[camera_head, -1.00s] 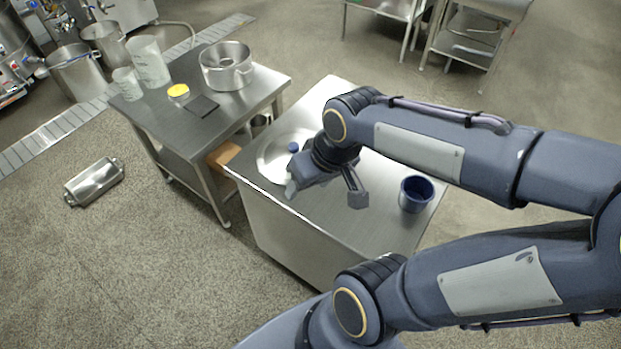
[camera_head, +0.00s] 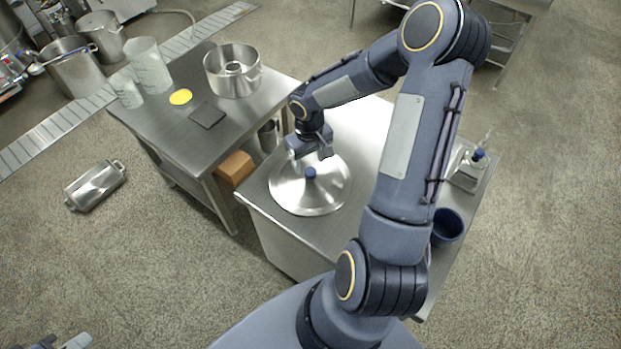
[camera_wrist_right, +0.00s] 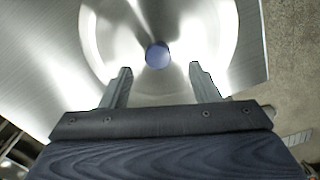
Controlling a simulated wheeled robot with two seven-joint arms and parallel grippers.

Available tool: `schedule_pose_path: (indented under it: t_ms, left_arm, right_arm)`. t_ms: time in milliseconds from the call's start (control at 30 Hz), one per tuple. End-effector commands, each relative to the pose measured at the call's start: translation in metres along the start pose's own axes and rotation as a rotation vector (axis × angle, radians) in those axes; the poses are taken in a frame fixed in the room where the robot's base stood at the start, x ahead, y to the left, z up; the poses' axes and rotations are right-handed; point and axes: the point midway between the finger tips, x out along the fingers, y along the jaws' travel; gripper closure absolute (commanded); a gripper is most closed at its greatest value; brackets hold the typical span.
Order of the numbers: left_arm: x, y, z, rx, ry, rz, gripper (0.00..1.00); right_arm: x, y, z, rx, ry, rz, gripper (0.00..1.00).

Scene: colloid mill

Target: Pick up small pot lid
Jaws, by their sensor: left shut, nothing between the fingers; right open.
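The pot lid is a round, shiny metal disc (camera_head: 290,198) with a blue knob (camera_head: 310,172) at its centre. It lies flat on the steel table. My right gripper (camera_head: 309,155) is open above the lid's far part, just beyond the knob. In the right wrist view the lid (camera_wrist_right: 100,45) fills the upper middle. Its knob (camera_wrist_right: 157,54) shows between and slightly ahead of the open fingertips (camera_wrist_right: 160,70), with nothing gripped. My left gripper (camera_head: 70,342) shows only at the bottom left corner, shut and empty, far from the lid.
The lid's table (camera_head: 270,232) also holds a dark blue pot (camera_head: 447,226), partly behind my right arm, and a small metal device (camera_head: 466,172).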

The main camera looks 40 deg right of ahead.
Motion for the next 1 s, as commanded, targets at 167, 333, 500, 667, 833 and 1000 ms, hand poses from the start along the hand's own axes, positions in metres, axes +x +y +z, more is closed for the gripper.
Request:
schedule_pose_path:
  t_ms: [167, 333, 500, 667, 833, 1000]
  left_arm:
    - [-0.004, 0.002, -0.002, 0.000, 0.000, 0.000, 1.00]
    - [-0.004, 0.002, -0.002, 0.000, 0.000, 0.000, 1.00]
    - [-0.004, 0.002, -0.002, 0.000, 0.000, 0.000, 1.00]
    - [-0.004, 0.002, -0.002, 0.000, 0.000, 0.000, 1.00]
    - [-0.004, 0.002, -0.002, 0.000, 0.000, 0.000, 1.00]
    - [-0.004, 0.002, -0.002, 0.000, 0.000, 0.000, 1.00]
  right_arm:
    - [0.028, 0.002, 0.003, -0.001, -0.005, -0.003, 0.44]
    - [0.042, 0.002, 0.002, 0.000, 0.000, -0.001, 0.44]
    - [0.043, 0.002, 0.002, 0.001, 0.000, -0.001, 0.44]
    - [0.043, 0.002, 0.002, 0.001, 0.000, 0.000, 0.57]
    - [0.043, 0.002, 0.002, 0.001, 0.000, 0.000, 0.79]
    - [0.043, 0.002, 0.002, 0.000, 0.000, 0.000, 1.00]
